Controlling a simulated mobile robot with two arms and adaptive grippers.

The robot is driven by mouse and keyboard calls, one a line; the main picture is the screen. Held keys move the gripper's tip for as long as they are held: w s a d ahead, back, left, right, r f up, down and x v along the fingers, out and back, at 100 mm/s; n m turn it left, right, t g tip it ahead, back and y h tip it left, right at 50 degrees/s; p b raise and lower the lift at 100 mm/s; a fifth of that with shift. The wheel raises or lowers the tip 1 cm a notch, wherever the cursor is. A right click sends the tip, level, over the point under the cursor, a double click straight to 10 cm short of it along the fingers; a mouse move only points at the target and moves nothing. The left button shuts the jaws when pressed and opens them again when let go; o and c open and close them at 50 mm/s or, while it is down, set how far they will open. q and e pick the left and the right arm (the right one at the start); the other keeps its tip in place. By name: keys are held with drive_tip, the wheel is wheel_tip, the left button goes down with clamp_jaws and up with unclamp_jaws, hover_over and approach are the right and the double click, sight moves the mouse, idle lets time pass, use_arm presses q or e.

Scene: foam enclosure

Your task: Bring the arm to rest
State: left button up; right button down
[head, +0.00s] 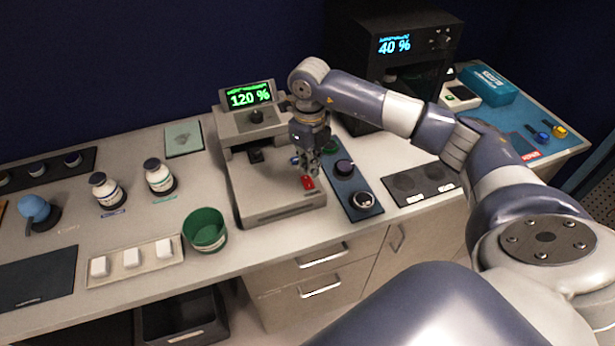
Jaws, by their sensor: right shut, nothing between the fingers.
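My right arm reaches in from the right, and its gripper (308,174) points down over the grey bench device (275,200). The gripper is shut and holds nothing. A small red piece (307,183) is right at or just below the fingertips; I cannot tell whether they touch it. The device has a green display (249,95) reading 120 %. My left gripper is not in view.
A blue strip with round dark items (343,167) lies right of the device. A green cup (205,229), white bottles (159,178) and a tray of white blocks (132,258) stand to the left. A black unit (405,45) reading 40 % stands behind my arm.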

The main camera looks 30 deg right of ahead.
drive_tip(key=shift+r+p, duration=0.3)
drive_tip(key=shift+r, duration=0.55)
